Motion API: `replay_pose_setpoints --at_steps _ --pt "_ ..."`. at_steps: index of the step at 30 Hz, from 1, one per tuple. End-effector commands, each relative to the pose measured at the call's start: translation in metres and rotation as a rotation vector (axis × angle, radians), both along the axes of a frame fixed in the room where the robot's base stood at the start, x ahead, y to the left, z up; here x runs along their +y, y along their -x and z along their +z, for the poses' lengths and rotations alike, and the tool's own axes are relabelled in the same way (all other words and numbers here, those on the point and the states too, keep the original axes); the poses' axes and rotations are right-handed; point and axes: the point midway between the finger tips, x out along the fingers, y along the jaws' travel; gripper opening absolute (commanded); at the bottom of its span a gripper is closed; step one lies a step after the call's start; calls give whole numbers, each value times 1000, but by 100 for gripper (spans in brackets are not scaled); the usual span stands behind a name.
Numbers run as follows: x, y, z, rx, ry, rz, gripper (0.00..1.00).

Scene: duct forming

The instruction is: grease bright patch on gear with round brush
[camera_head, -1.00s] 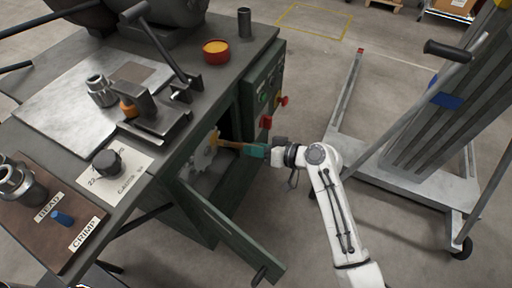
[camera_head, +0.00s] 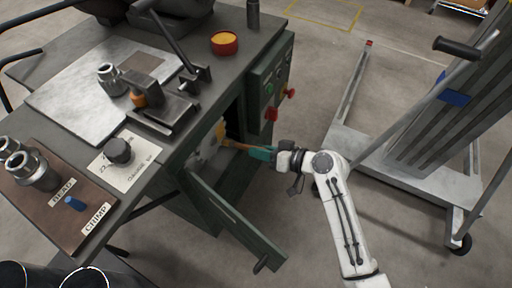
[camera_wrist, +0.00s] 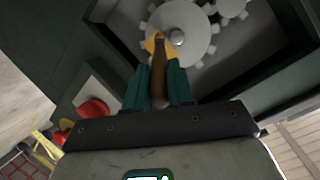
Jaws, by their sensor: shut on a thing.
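My gripper (camera_head: 262,153) is shut on the wooden handle of the round brush (camera_head: 236,146), at the open compartment in the green machine cabinet. In the wrist view the brush (camera_wrist: 159,82) lies between the teal fingers of my gripper (camera_wrist: 158,88) and points at the large grey gear (camera_wrist: 188,30). The yellow brush head overlaps the gear's lower left face near the hub; I cannot tell whether it touches. The bright patch cannot be made out. In the head view the gear (camera_head: 208,150) is partly hidden by the cabinet's edge and the brush.
A smaller gear (camera_wrist: 232,7) sits beside the large one. The open cabinet door (camera_head: 235,222) hangs below the compartment. Red knobs (camera_head: 271,114) stick out of the cabinet side. A red tub with yellow contents (camera_head: 224,43) stands on the bench. A metal cart (camera_head: 400,165) stands at the right.

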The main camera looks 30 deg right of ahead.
Motion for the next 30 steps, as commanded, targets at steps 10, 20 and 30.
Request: replay_pose_setpoints --at_steps 10,20,30 --pt "-19 25 1 -1 -1 -1 0" --pt "-24 33 0 -1 0 1 0" --pt "-29 40 1 -2 -1 -1 0"
